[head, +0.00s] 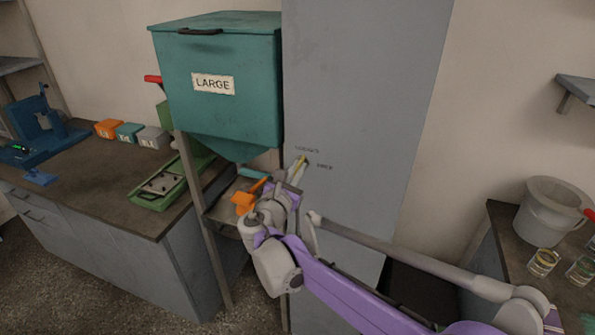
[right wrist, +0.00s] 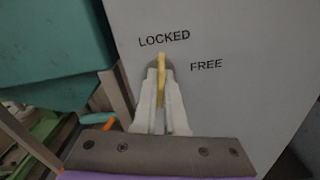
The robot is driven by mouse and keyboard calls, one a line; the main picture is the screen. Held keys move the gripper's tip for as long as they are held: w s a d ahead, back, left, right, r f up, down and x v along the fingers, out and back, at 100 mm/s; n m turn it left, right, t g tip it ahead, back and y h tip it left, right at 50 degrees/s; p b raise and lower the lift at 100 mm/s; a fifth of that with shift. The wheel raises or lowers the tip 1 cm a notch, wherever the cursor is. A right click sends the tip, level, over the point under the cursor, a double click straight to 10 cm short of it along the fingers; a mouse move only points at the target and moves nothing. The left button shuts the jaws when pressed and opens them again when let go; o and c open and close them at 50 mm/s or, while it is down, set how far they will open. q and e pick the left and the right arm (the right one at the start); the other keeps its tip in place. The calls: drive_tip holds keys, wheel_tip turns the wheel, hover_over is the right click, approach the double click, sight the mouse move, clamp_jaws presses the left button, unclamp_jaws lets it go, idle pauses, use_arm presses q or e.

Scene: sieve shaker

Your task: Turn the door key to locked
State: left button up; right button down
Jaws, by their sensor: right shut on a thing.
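The door key (right wrist: 162,64) is a yellow tab standing out from the grey cabinet face, and it also shows small in the head view (head: 301,162). In the right wrist view its tip points up toward the word LOCKED (right wrist: 164,39). The word FREE (right wrist: 206,65) is printed to its right. My right gripper (right wrist: 163,84) has its two pale fingers on either side of the key and is shut on it; it also shows in the head view (head: 300,167). The fingers hide part of the key and its mount. My left gripper is not in view.
A teal bin labelled LARGE (head: 215,107) stands on a frame just left of the grey cabinet (head: 360,100). An orange handle (head: 243,201) is close to my right wrist. A green tray (head: 165,185) lies on the left bench. A bucket (head: 550,215) and glasses stand at right.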

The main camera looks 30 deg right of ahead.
drive_tip(key=shift+n, duration=1.3)
drive_tip(key=c, duration=1)
unclamp_jaws()
drive_tip(key=b+v, duration=0.1)
drive_tip(key=v, duration=0.9)
drive_tip(key=shift+s+a, duration=0.25)
drive_tip(key=shift+a, duration=0.05)
